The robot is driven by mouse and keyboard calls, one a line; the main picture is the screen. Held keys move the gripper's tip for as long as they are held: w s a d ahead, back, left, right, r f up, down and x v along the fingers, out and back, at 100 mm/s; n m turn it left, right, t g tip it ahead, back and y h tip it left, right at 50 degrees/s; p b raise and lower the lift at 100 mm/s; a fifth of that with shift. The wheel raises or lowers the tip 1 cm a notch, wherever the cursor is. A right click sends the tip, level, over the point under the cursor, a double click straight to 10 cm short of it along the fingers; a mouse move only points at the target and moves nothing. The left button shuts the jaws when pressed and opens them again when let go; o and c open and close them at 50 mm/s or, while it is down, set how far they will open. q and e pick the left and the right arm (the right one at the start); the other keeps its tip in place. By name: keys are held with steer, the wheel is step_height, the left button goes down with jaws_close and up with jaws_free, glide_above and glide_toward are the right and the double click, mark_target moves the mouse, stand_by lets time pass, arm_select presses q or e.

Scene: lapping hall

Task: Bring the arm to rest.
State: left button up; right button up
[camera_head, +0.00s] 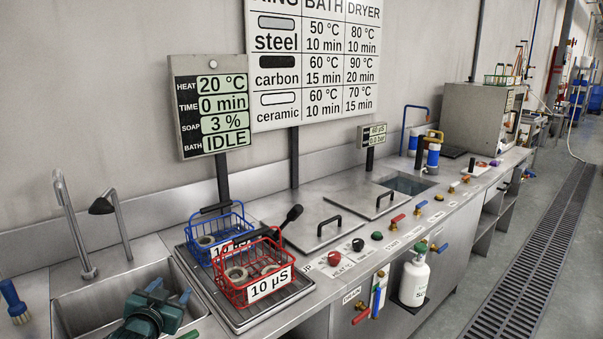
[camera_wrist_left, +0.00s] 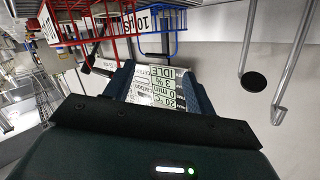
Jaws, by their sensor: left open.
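My left gripper (camera_head: 184,315) is low over the sink (camera_head: 75,307) at the bottom left of the head view. It also shows in the left wrist view (camera_wrist_left: 158,82), with its two fingers apart and nothing between them but background. The red basket (camera_head: 257,300) with a 10 µS tag stands to the right of the gripper, apart from it. The blue basket (camera_head: 228,217) stands just behind the red one. Both baskets hold ring-shaped parts. My right gripper is in neither view.
A tall tap (camera_head: 75,235) and a black-headed spout (camera_head: 103,205) rise behind the sink. A brush (camera_head: 14,302) is at far left. Lidded baths (camera_head: 318,228), coloured valves and a white bottle (camera_head: 413,283) are to the right. A display (camera_head: 210,107) reads IDLE.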

arm_select(q)
steer(key=shift+g+h, duration=0.6)
steer(key=shift+g, duration=0.1)
steer(key=s+d+f, duration=0.1)
steer(key=s+f, duration=0.1)
steer(key=s+d+f, duration=0.2)
steer(key=s+f, duration=0.1)
steer(key=s+d+f, duration=0.2)
steer(key=s, duration=0.1)
steer(key=shift+f, duration=0.4)
steer(key=s+d+f+g, duration=0.1)
steer(key=s+d+f, duration=0.1)
steer(key=s, duration=0.6)
steer(key=s+d+f+g+h, duration=0.1)
steer(key=s+d+f, duration=0.2)
steer(key=s+d, duration=0.2)
steer(key=s+d+f+g+h, duration=0.1)
steer(key=s+d+f, duration=0.1)
steer(key=s, duration=1)
steer(key=shift+d+f+g, duration=0.3)
steer(key=shift+d+f, duration=0.05)
steer(key=shift+d, duration=0.35)
